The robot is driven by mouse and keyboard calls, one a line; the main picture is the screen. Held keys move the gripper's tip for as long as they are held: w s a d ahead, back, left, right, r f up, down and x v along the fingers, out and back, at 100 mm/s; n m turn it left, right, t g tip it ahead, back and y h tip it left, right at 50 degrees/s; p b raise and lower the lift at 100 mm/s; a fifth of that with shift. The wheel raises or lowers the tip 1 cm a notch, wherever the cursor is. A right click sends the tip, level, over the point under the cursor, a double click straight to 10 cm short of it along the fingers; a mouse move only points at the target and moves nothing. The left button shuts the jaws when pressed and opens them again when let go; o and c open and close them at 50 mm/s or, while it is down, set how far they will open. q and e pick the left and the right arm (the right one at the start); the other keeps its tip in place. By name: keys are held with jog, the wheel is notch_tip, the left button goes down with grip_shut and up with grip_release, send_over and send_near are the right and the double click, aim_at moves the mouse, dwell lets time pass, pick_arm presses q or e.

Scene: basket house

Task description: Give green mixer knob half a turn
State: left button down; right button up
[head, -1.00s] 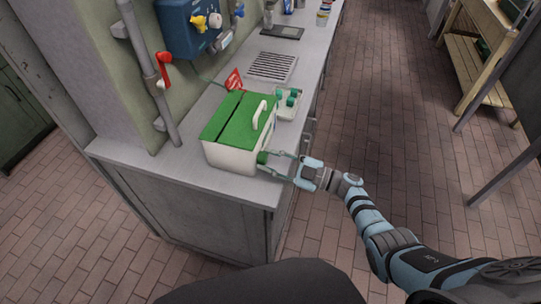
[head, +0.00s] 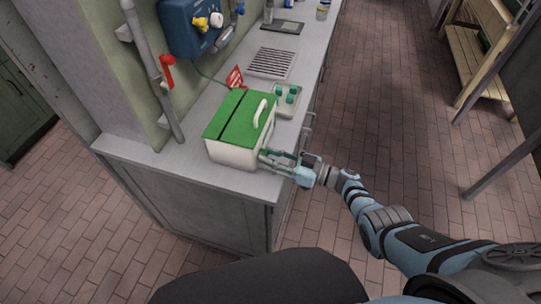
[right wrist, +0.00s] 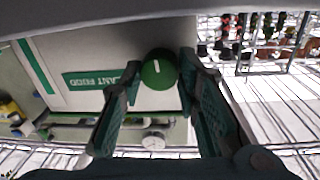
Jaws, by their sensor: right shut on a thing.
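The mixer is a white box (head: 232,154) with a green lid (head: 240,116) and white handle, standing at the counter's near end. Its round green knob (right wrist: 158,71) is on the side facing my right gripper and carries a white mark, roughly upright in the right wrist view. My right gripper (head: 266,158) is shut on the knob, one finger on each side of it. In the head view the fingers mostly hide the knob. In the right wrist view the fingers (right wrist: 158,88) flank it. My left gripper is not in view.
Behind the box on the grey counter (head: 150,161) are a small red sign (head: 235,78), a tray with green knobs (head: 288,97) and a metal grate (head: 272,63). A blue wall unit (head: 190,28) and a pipe with a red lever (head: 167,72) are at left.

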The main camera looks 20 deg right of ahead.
dwell(0.4)
jog(key=o, duration=1.2)
jog(key=shift+c, duration=0.2)
jog(key=v, duration=1.2)
jog(key=shift+w, duration=0.1)
